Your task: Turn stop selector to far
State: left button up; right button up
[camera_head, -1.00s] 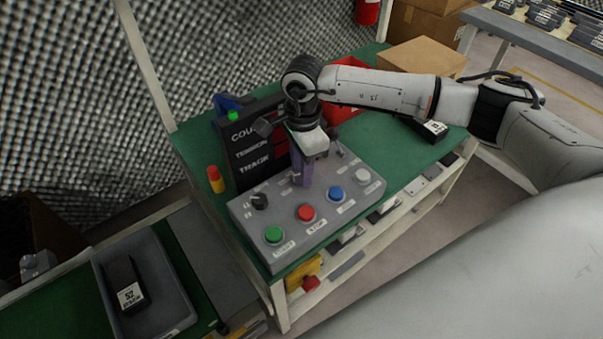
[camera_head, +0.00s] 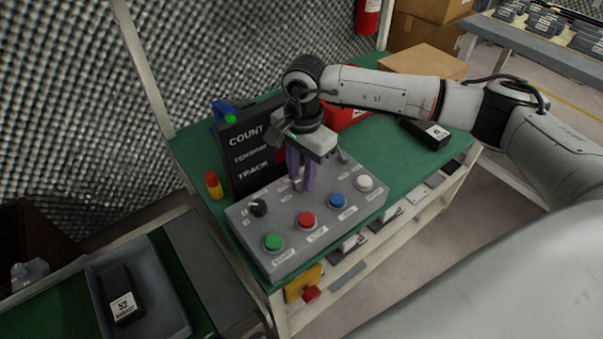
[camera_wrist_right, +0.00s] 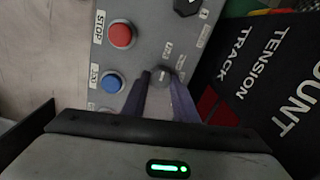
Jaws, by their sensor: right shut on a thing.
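The grey control panel (camera_head: 330,213) lies on the green bench top. My right gripper (camera_head: 300,186) points down at its back row from above, its purple fingers shut on a small selector knob. In the right wrist view the grey knob (camera_wrist_right: 161,75) shows between the fingertips (camera_wrist_right: 163,82). The label beside it is too small to read, and the fingers partly hide the knob. A black knob (camera_head: 258,207) stands to the left on the panel. My left gripper is not in view.
Green (camera_head: 273,241), red (camera_head: 306,219), blue (camera_head: 338,200) and white (camera_head: 365,182) buttons line the panel's front. A black display board (camera_head: 247,152) stands close behind the gripper. A red and yellow beacon (camera_head: 213,185) stands left. A grey tray (camera_head: 170,290) is at lower left.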

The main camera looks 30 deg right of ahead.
aim_at(302, 180)
jog(key=o, duration=1)
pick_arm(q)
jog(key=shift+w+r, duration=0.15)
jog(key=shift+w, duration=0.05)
pick_arm(e)
jog(key=shift+o, duration=0.3)
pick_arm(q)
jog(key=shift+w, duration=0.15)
pick_arm(e)
jog(key=shift+r, duration=0.1)
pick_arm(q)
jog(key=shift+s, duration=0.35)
pick_arm(e)
notch_tip(302, 180, up, 10)
jog(key=shift+s, duration=0.15)
jog(key=shift+r, duration=0.1)
jog(key=shift+s, duration=0.1)
